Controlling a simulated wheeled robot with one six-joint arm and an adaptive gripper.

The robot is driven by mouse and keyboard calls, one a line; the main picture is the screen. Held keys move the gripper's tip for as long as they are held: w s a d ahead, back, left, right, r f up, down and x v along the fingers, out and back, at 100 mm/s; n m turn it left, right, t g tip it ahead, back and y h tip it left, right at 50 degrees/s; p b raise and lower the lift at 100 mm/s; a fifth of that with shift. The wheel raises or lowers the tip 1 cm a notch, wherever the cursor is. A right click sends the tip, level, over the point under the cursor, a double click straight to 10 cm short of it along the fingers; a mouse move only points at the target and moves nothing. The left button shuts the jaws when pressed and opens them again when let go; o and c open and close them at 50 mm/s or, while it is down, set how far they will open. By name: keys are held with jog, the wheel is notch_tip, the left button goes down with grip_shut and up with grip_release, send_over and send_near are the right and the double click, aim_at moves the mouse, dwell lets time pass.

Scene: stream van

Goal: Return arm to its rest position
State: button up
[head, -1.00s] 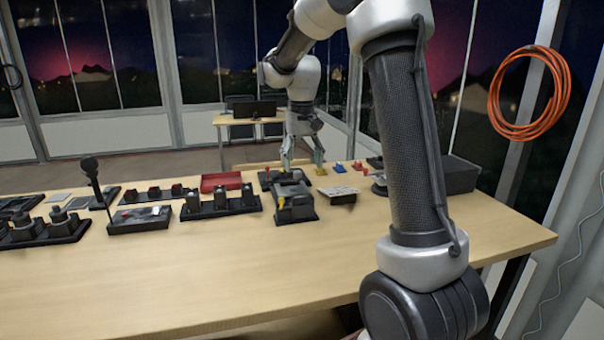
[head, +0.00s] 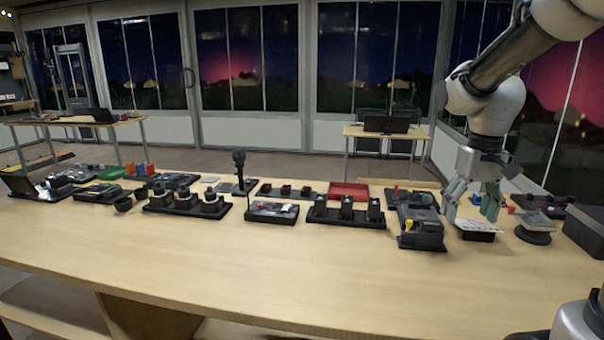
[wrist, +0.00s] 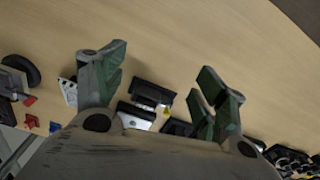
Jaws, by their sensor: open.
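My arm reaches in from the upper right of the head view, silver and dark grey. My gripper (head: 471,212) points down over the right part of the wooden table (head: 300,275), with its fingers spread and nothing between them. It hangs around the white-topped black box (head: 478,226), just right of a black device with a yellow part (head: 421,228). I cannot tell its exact height. In the wrist view, my gripper (wrist: 161,65) shows two green-padded fingers wide apart, with bare table between the tips.
Black switch panels, a microphone (head: 239,168) and a red tray (head: 349,190) line the table's far side. A dark box (head: 585,230) stands at the right end. The table's near side is clear. A second table with a laptop (head: 385,124) stands behind.

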jog(key=s+r+t, duration=0.4)
jog(key=s, duration=1.1)
jog(key=shift+s+a+r+n, duration=0.2)
jog(key=shift+s+n, duration=0.1)
jog(key=shift+s, duration=0.1)
dwell(0.6)
